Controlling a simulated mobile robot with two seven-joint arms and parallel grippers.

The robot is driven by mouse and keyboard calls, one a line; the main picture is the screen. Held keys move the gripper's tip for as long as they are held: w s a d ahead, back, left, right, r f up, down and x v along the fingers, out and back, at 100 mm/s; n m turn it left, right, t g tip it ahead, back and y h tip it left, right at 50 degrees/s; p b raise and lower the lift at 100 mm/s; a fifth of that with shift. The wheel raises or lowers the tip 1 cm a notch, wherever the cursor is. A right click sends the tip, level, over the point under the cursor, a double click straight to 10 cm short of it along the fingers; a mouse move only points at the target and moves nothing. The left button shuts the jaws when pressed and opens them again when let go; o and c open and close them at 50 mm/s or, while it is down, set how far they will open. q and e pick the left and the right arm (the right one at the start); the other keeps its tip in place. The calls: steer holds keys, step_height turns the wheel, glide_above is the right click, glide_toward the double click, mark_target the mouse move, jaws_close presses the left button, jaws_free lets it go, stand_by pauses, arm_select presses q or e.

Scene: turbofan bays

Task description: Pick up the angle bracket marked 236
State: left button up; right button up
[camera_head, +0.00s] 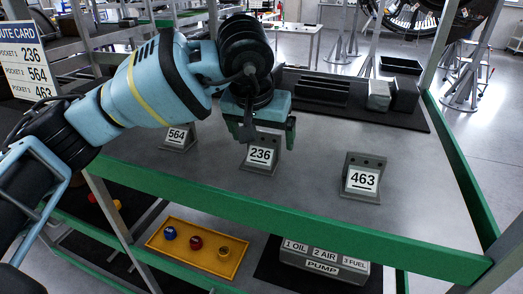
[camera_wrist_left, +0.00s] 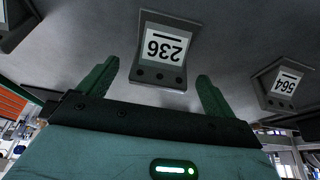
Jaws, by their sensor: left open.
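The angle bracket marked 236 (camera_head: 260,156) stands on the grey shelf top, partly covered by my left gripper in the head view. In the left wrist view the bracket marked 236 (camera_wrist_left: 165,50) appears upside down, just beyond the fingertips and between their lines. My left gripper (camera_head: 266,140) is open and empty, right above and behind the bracket; its two green fingers (camera_wrist_left: 152,82) show apart in the wrist view. Any contact cannot be told. My right gripper does not show.
Bracket 564 (camera_head: 176,136) stands to the left and bracket 463 (camera_head: 363,178) to the right on the same shelf. A green front rail (camera_head: 290,218) edges the shelf. A route card (camera_head: 30,60) hangs at left.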

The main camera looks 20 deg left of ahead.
arm_select(q)
steer(key=shift+x, duration=0.75)
steer(key=shift+c, duration=0.4)
steer(key=shift+c, duration=1.4)
steer(key=c, duration=0.8)
steer(key=shift+r, duration=0.15)
